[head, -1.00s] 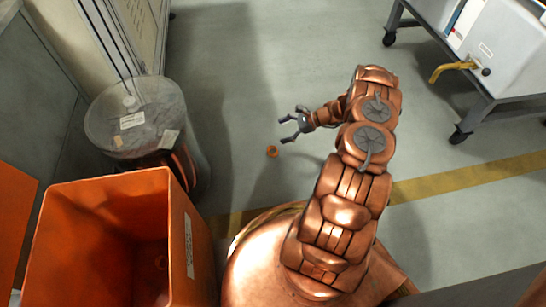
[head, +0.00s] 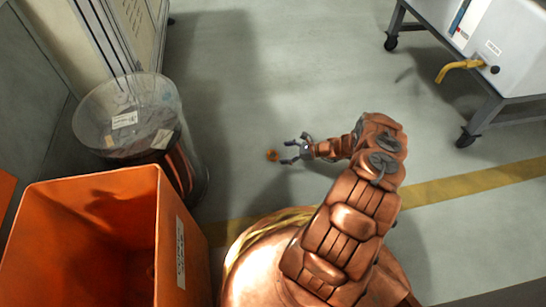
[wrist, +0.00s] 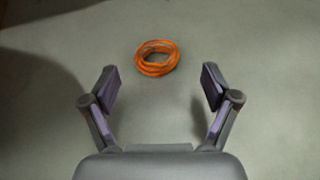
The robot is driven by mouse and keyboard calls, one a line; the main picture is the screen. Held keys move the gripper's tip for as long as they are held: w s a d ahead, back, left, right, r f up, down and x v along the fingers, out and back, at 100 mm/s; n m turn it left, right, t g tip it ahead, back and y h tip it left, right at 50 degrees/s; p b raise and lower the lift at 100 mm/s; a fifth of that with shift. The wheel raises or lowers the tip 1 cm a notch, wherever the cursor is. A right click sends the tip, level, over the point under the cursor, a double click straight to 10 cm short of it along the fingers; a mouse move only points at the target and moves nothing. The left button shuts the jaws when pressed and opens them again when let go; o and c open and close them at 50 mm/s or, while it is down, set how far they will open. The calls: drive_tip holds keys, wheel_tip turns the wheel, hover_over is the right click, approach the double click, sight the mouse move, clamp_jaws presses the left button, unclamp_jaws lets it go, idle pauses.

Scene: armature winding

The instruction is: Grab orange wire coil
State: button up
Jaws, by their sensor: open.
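The orange wire coil (head: 272,155) lies flat on the grey floor in the head view, just left of my gripper's fingertips. In the wrist view the coil (wrist: 157,58) is a small ring of several orange loops, ahead of the fingers and between their lines, slightly left of centre. My gripper (head: 288,151) is open and empty, low and pointing left toward the coil. Its two fingers show spread apart in the wrist view (wrist: 160,85). The coil is not between the fingertips, and a gap to it shows.
A large orange bin (head: 190,240) stands at lower left, with a clear round drum (head: 92,125) behind it. A wheeled cart (head: 490,112) with a yellow tap is at upper right. A yellow stripe (head: 470,182) crosses the floor. The floor around the coil is clear.

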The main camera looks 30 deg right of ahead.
sight(275, 157)
drive_tip(key=shift+w+a+f+b, duration=0.4)
drive_tip(key=shift+a+f+b, duration=0.05)
drive_tip(key=shift+a+b, duration=0.15)
drive_tip(key=shift+w+a+f+b, duration=0.35)
drive_tip(key=shift+a+f+b, duration=0.1)
drive_tip(key=shift+a+b, duration=0.15)
drive_tip(key=shift+w+a+f+b, duration=0.15)
drive_tip(key=shift+w+a+b, duration=0.15)
drive_tip(key=shift+w+a, duration=0.3)
drive_tip(key=shift+d, duration=0.1)
drive_tip(key=c, duration=1)
